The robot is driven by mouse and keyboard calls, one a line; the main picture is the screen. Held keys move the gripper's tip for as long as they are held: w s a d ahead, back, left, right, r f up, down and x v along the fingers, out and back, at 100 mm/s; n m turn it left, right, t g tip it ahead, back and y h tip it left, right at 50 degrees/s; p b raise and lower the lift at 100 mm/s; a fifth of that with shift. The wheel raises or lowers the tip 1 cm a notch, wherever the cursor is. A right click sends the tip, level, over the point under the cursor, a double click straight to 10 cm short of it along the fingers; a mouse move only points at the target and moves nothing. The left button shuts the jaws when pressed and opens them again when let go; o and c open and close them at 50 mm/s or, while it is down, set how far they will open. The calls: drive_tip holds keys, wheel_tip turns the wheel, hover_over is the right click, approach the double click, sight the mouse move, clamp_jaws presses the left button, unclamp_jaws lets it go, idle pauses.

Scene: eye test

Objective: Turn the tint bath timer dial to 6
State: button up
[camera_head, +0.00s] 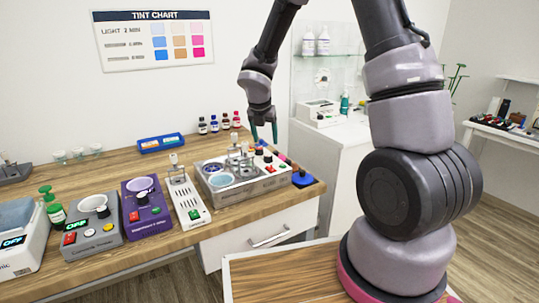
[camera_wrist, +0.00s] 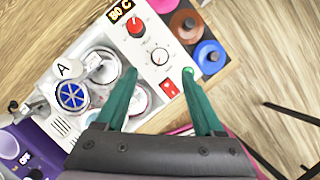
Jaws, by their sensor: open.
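The tint bath (camera_head: 247,191) is a metal box with round wells near the right end of the wooden bench. In the wrist view its white control panel (camera_wrist: 112,36) carries an "80 C" display (camera_wrist: 120,11), a red knob (camera_wrist: 136,26), a white dial (camera_wrist: 160,56) in a ring of marks and a red switch (camera_wrist: 169,88). I cannot read the numbers or the dial's setting. My gripper (camera_wrist: 160,72) has green fingers, open and empty, pointing down over the panel. The white dial shows between the fingertips, slightly beyond them. My gripper also shows above the bath in the head view (camera_head: 264,134).
Blue and brown round pieces (camera_wrist: 210,56) lie right of the panel, near the bench edge. A white device (camera_head: 188,200), a purple device (camera_head: 145,208) and a grey device (camera_head: 92,232) stand left of the bath. Small bottles (camera_head: 214,125) stand behind it.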

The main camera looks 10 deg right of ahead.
sight(268, 155)
drive_tip(key=x, duration=0.8)
drive_tip(key=shift+w+f, duration=0.15)
drive_tip(key=shift+f, duration=0.1)
clamp_jaws()
